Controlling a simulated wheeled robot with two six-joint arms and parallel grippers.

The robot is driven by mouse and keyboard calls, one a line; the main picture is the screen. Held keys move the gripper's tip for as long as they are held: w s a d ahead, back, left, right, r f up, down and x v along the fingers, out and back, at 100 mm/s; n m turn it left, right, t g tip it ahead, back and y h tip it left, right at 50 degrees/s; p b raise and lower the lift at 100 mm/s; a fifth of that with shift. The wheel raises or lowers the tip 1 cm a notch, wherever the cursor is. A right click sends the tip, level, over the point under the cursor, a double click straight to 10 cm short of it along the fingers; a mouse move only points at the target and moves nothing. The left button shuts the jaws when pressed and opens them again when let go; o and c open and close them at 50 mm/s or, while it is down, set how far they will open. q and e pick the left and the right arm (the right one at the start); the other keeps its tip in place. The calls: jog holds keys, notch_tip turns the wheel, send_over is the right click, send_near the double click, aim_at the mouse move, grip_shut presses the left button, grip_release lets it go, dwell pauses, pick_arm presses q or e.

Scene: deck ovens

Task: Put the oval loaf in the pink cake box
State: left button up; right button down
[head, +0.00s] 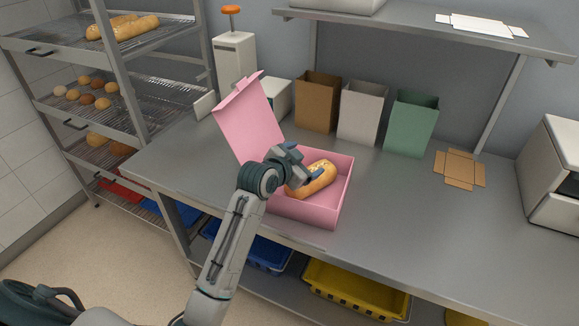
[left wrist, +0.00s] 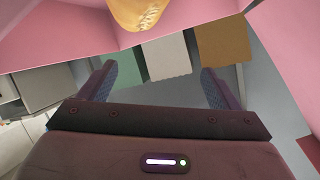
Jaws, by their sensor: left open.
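The oval loaf (head: 312,179), golden with a scored pale top, lies inside the pink cake box (head: 341,197). The box stands on the steel table with its lid up and tilted back on the left. My left gripper (head: 303,172) is over the box, right beside the loaf, and hides part of it. In the left wrist view the jaws (left wrist: 155,80) are apart with nothing between them. The loaf (left wrist: 138,12) shows at the top edge of that view, beyond the fingertips, with pink box walls (left wrist: 60,35) around it. My right gripper is not in view.
Brown (head: 317,102), white (head: 361,112) and green (head: 410,123) bags stand behind the box. A flat cardboard blank (head: 460,169) lies to the right. A rack (head: 75,100) with loaves and rolls stands at left. The table front right (head: 420,230) is clear.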

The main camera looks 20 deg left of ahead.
pick_arm(q)
jog(key=b+v, duration=0.1)
jog(key=v, duration=0.9)
jog(key=shift+s+a+f+b, duration=0.1)
jog(key=shift+s+f+b, duration=0.05)
jog(key=shift+s+b, duration=0.15)
jog(key=shift+s+a+r, duration=0.1)
jog(key=shift+s+r, duration=0.2)
jog(key=shift+s, duration=0.3)
